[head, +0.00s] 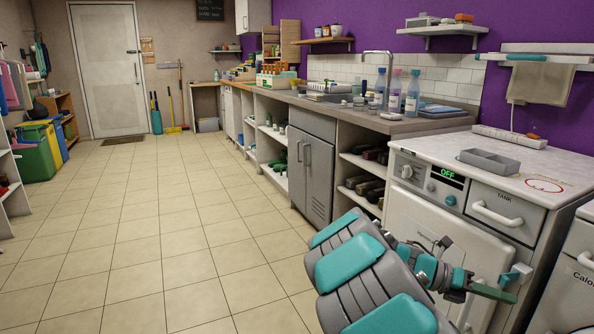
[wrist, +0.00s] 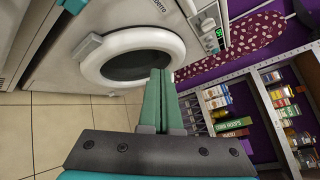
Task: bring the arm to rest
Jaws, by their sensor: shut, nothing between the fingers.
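My gripper (head: 506,296) is at the lower right of the head view, in front of a white machine (head: 433,231) with a green "OFF" display. My teal and grey arm reaches to it from the bottom edge. In the wrist view, the two green fingers (wrist: 161,85) lie together, shut and empty. Beyond them is a white front-loading machine with a round door (wrist: 135,55). I cannot tell whether the fingers touch anything. No breaker panel is clearly visible in either view.
A grey tray (head: 490,161) lies on the machine's top. A long counter (head: 390,122) with open shelves runs along the right wall. The tiled floor (head: 150,220) on the left is clear up to a white door (head: 107,70). Colored bins (head: 38,150) stand at the far left.

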